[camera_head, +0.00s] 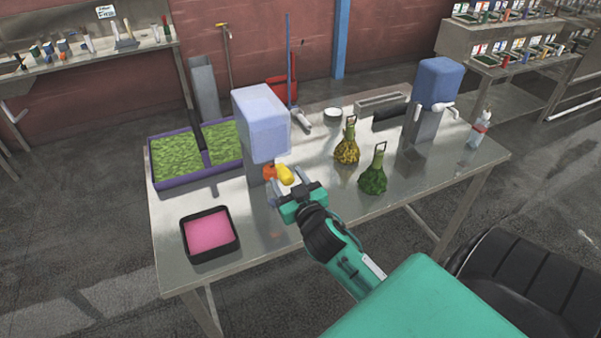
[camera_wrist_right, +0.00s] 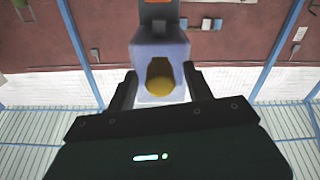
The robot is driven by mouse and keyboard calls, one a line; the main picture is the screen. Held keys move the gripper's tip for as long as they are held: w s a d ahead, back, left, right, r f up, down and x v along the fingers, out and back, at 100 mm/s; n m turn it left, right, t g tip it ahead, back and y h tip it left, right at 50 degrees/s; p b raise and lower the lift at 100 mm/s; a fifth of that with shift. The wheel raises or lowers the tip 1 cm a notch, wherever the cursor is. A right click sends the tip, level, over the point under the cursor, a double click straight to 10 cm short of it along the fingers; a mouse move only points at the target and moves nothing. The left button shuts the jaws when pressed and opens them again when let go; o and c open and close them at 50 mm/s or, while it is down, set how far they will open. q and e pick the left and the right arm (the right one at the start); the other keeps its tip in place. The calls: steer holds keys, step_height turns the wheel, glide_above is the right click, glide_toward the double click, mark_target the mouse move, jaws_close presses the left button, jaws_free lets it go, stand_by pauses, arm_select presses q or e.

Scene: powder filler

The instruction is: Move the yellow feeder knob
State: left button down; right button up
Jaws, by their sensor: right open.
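The yellow feeder knob (camera_head: 285,175) sticks out at the front of the powder feeder, beside an orange part (camera_head: 270,172) under the pale blue hopper (camera_head: 262,122). My right gripper (camera_head: 286,189) is open, with its fingertips close to the knob. In the right wrist view the knob (camera_wrist_right: 159,78) shows between the two open fingers (camera_wrist_right: 158,85), with the blue hopper (camera_wrist_right: 160,50) behind it. I cannot tell whether a finger touches the knob. My left gripper is not in view.
A black tray of pink powder (camera_head: 234,235) stands at the front left of the metal table (camera_head: 300,222). A purple-rimmed tray (camera_head: 160,184) with green contents lies behind it. Yellow (camera_head: 347,150) and green (camera_head: 373,180) bags and a second blue-topped feeder (camera_head: 438,82) stand to the right.

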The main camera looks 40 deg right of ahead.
steer(key=b+v, duration=0.4)
steer(key=v, duration=0.9)
